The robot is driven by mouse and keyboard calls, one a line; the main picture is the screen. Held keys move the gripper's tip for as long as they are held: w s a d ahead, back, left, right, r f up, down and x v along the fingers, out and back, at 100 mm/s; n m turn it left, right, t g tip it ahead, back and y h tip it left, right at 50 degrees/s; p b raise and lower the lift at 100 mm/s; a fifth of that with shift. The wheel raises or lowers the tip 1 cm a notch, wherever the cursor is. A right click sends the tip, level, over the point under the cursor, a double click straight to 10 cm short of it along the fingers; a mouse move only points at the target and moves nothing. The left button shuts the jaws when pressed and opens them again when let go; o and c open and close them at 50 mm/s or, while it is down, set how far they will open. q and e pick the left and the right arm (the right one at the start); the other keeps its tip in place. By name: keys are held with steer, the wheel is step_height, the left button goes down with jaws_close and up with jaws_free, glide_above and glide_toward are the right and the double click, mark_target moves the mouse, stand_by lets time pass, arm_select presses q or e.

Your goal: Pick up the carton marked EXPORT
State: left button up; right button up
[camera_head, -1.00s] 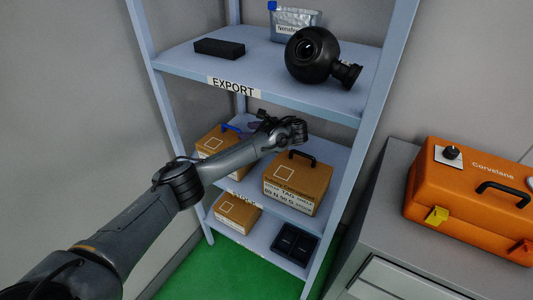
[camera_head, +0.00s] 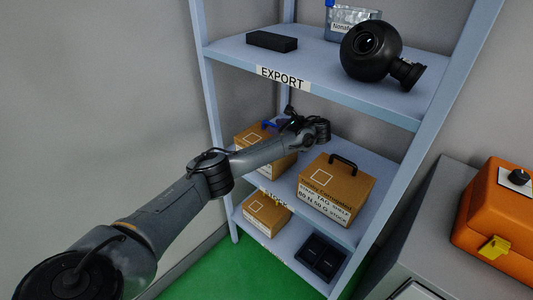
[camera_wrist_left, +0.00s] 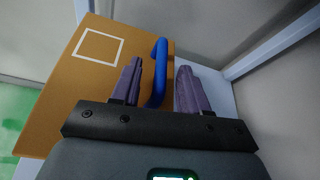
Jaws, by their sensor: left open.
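A brown carton with a blue handle (camera_head: 249,139) stands on the middle shelf at the left, partly hidden by my left arm; its marking is not readable. The wrist view shows its top (camera_wrist_left: 72,88) with a white square outline. My left gripper (camera_head: 287,121) is open at this carton. In the wrist view, the blue handle (camera_wrist_left: 159,72) shows between my two purple fingers (camera_wrist_left: 158,88), with gaps on both sides; whether they touch it I cannot tell. The word EXPORT (camera_head: 282,78) shows on a label on the top shelf's edge. My right gripper is not in view.
A black-handled carton (camera_head: 333,190) stands right of the gripper on the middle shelf. Another carton (camera_head: 266,214) and a black tray (camera_head: 321,257) are on the lower shelf. A black round device (camera_head: 371,52) sits above. Shelf posts (camera_head: 213,120) flank the space.

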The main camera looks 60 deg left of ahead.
arm_select(q)
steer(key=shift+x, duration=0.95)
steer(key=shift+c, duration=0.3)
jaws_close()
steer(key=shift+r, duration=0.1)
